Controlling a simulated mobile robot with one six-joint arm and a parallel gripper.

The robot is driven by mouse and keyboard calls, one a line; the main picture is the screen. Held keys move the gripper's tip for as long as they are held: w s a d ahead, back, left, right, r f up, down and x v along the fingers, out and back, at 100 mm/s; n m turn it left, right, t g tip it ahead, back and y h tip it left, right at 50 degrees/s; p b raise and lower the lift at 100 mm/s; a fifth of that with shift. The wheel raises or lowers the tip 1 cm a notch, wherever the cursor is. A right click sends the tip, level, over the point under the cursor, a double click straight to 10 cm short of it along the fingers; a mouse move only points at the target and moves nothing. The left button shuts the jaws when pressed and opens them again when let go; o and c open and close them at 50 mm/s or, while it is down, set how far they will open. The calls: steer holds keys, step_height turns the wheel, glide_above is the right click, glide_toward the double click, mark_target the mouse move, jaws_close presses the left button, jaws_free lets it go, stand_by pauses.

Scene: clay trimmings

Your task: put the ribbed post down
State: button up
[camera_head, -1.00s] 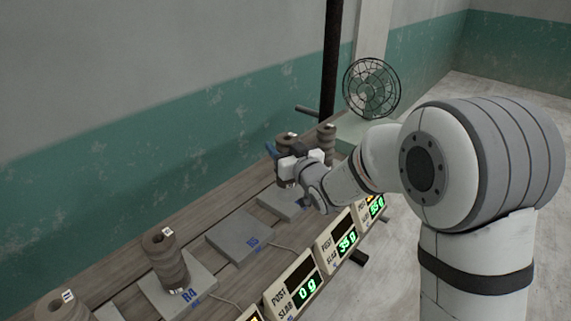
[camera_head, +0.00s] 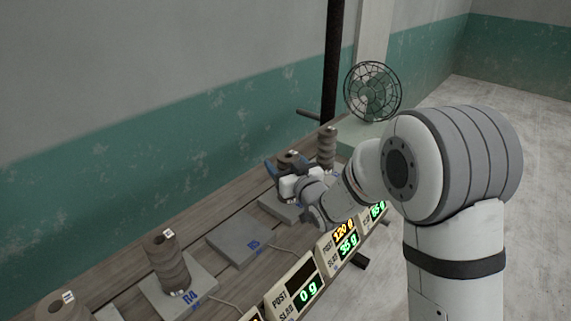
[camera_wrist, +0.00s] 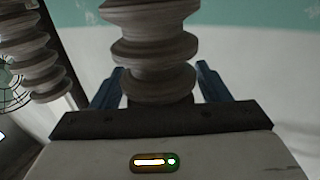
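The ribbed post (camera_head: 287,157), brown-grey with a white tag on top, stands upright on a grey slab (camera_head: 275,208) near the far end of the bench. My gripper (camera_head: 289,168) is around it, with one blue finger on each side. In the wrist view the post (camera_wrist: 152,50) rises between the spread blue fingers (camera_wrist: 160,76), which look apart from its sides. The gripper is open. The post's foot is hidden behind my gripper. The display (camera_head: 342,239) by this slab reads 120 g for the post.
Another ribbed post (camera_head: 327,146) stands close behind, at the far end. The R5 slab (camera_head: 240,240) is bare. A post (camera_head: 167,262) stands on the R4 slab (camera_head: 203,283). Displays line the bench's front edge, one (camera_head: 294,290) reading 0 g. A fan (camera_head: 372,91) stands beyond.

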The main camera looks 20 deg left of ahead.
steer(key=shift+o, duration=0.6)
steer(key=shift+r, duration=0.2)
steer(key=b+v, duration=0.1)
steer(key=v, duration=1.1)
steer(key=s+d+f+m+g+h, duration=0.1)
steer(key=d+m+g+h, duration=0.3)
steer(key=d, duration=0.6)
steer(key=s+d+f+m+t+h, duration=0.1)
steer(key=d+f+m+h, duration=0.1)
steer(key=d+h, duration=0.65)
steer(key=s+d+m+g, duration=0.1)
steer(key=s+d+g, duration=0.2)
steer(key=s, duration=0.6)
steer(key=s+d+m+g, duration=0.2)
steer(key=s+d+g, duration=0.2)
steer(key=s, duration=0.5)
steer(key=d, duration=0.2)
steer(key=shift+d+g, duration=0.3)
steer(key=shift+d, duration=0.1)
steer(key=shift+r, duration=0.1)
